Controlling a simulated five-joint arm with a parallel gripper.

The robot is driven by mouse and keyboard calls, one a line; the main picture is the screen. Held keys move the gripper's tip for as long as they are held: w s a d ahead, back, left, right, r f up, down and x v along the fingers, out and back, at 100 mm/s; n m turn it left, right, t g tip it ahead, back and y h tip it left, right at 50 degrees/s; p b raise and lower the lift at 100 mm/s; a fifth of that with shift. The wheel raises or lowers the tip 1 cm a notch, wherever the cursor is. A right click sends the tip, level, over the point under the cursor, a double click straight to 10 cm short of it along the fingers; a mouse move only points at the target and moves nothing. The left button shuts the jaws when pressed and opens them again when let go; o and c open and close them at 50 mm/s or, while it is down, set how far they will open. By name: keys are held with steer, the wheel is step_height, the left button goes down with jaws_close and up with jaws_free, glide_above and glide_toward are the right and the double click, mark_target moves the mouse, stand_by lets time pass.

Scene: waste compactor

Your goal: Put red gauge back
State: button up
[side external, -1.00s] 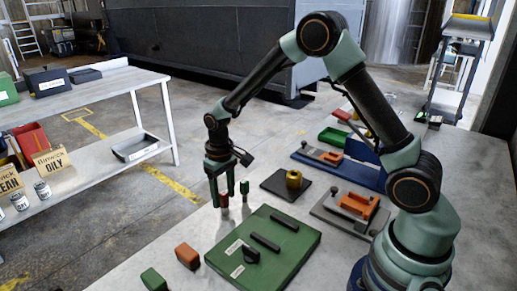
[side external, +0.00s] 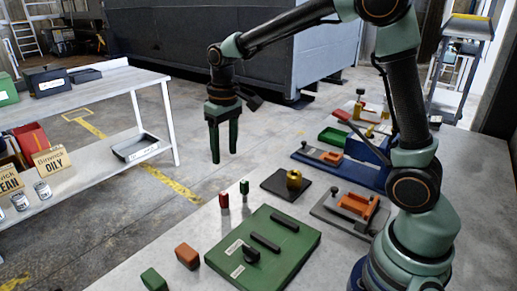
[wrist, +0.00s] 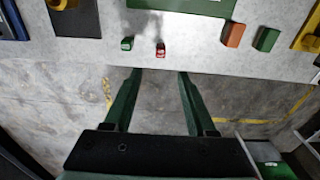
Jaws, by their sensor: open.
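The red gauge (side external: 224,202) is a small red upright piece standing on the grey table near its far left edge. A matching green gauge (side external: 244,189) stands beside it to the right, apart from it. In the wrist view the red gauge (wrist: 161,50) shows near the table edge, with the green gauge (wrist: 127,43) to its left. My gripper (side external: 223,161) is open and empty, raised above and beyond the red gauge. In the wrist view its two fingers (wrist: 155,73) are spread with bare floor between them.
A green panel (side external: 290,235) with black handles lies in front. An orange block (side external: 187,256) and a green block (side external: 153,279) lie to its left. A black plate (side external: 271,184) with a yellow piece, and an orange fixture (side external: 357,204), stand to the right.

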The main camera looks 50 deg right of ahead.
steer(key=s+d+r+t, duration=0.1)
steer(key=s+r+t, duration=0.1)
steer(key=s, duration=0.5)
steer(key=s+r+t, duration=0.3)
steer(key=s+r, duration=0.1)
steer(key=s, duration=0.3)
steer(key=shift+s+d, duration=0.3)
steer(key=shift+d, duration=0.1)
steer(key=shift+r, duration=0.15)
stand_by(0.4)
